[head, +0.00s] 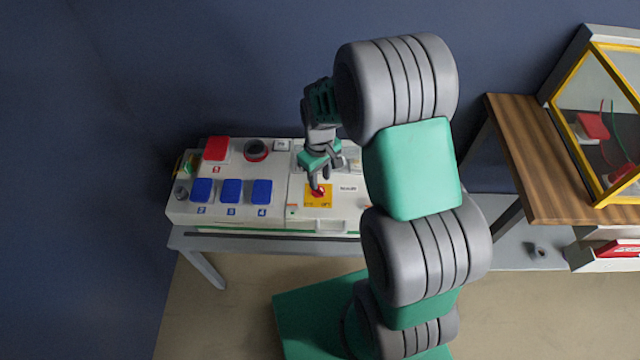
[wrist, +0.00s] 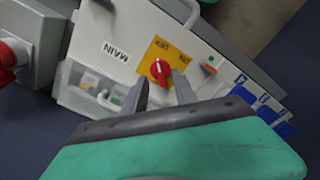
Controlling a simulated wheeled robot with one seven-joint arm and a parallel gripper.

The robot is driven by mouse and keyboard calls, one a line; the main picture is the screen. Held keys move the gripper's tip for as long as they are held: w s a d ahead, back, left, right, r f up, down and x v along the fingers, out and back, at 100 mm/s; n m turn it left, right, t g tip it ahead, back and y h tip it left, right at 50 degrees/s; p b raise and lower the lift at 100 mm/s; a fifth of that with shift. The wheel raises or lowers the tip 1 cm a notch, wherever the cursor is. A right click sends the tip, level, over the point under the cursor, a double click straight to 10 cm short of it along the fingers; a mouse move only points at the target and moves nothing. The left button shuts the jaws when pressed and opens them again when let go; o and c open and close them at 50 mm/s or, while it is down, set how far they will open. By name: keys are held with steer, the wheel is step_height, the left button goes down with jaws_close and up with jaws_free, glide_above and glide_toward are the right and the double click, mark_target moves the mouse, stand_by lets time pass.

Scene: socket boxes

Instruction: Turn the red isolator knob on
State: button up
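The red isolator knob (wrist: 160,70) sits on a yellow plate (wrist: 153,51) on the box front beside a label reading MAIN. The plate has small lettering near its upper and right edges in the wrist view. A pale pointer line shows on the knob, but I cannot tell for sure which mark it points at. My gripper (wrist: 160,79) is open, its two fingers apart on either side of the knob's near edge. I cannot tell whether they touch it. In the head view the knob (head: 318,192) shows just below my gripper (head: 321,185), partly covered by it.
The white socket box (head: 250,215) stands on a grey table against the blue wall. It carries a red cover (head: 216,149), several blue covers (head: 231,190) and a dark round red-rimmed socket (head: 256,150). A wooden table (head: 520,150) with a yellow-framed case (head: 551,98) stands at right.

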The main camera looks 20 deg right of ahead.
mark_target(320, 188)
step_height(320, 188, down, 4)
steer(key=shift+f, duration=0.1)
jaws_close()
stand_by(0.4)
